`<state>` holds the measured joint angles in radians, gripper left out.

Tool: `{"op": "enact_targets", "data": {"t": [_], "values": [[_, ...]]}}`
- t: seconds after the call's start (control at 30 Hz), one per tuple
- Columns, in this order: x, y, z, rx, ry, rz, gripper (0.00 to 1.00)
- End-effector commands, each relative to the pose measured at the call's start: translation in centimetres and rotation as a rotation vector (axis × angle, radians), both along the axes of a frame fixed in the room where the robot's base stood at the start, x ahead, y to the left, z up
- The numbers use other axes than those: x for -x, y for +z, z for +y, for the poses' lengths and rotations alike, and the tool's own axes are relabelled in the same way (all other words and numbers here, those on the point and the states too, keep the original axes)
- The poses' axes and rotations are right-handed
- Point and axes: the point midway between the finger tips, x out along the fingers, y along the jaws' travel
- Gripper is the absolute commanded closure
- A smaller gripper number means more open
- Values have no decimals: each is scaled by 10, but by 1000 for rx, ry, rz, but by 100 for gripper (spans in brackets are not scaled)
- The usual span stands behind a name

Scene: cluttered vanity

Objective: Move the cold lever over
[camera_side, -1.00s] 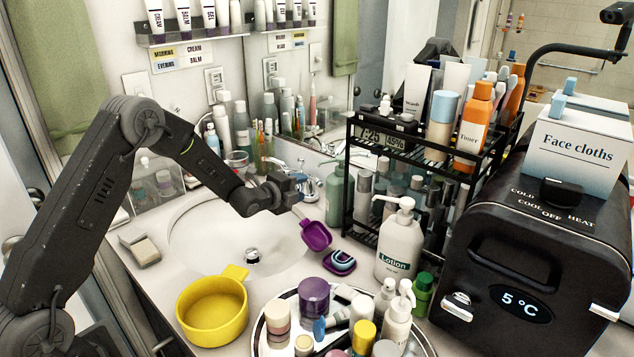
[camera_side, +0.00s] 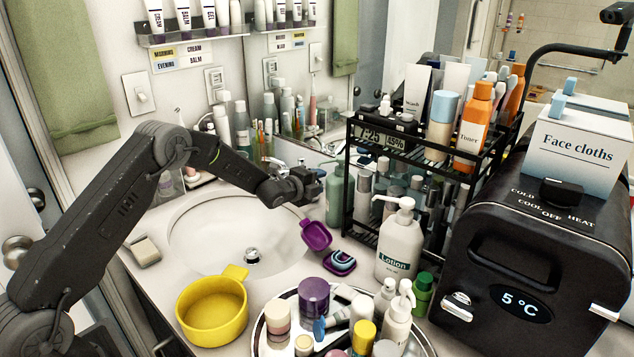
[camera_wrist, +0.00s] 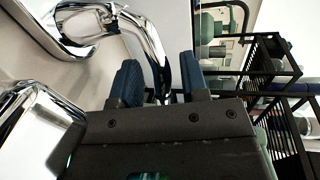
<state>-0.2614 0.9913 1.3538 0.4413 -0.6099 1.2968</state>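In the wrist view a polished chrome lever (camera_wrist: 152,40) curves down to between or just behind my fingertips; I cannot tell whether they touch it. More chrome tap parts (camera_wrist: 35,125) show at the left of that view. No hot or cold mark is readable. My gripper (camera_wrist: 160,82) has two blue fingertips standing apart. In the side view my gripper (camera_side: 308,185) is at the back right of the white basin (camera_side: 205,230), hiding much of the tap there. A bit of chrome (camera_side: 282,165) shows behind it.
A purple scoop (camera_side: 316,236) stands just below my gripper. The black wire rack (camera_side: 352,190) is close on the right, with a lotion bottle (camera_side: 398,245) before it. A yellow pan (camera_side: 212,312) and a crowded tray (camera_side: 258,338) are in front.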

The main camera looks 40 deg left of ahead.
Motion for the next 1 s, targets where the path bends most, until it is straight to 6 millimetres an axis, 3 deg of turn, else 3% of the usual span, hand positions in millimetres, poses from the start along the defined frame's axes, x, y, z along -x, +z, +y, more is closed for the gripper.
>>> {"op": "enact_targets", "data": {"t": [0.07, 0.4, 1.0], "values": [[0, 0, 0, 0, 0, 0, 67], [0, 0, 0, 0, 0, 0, 99], [4, 1, 2, -2, -92, -8, 100]]}}
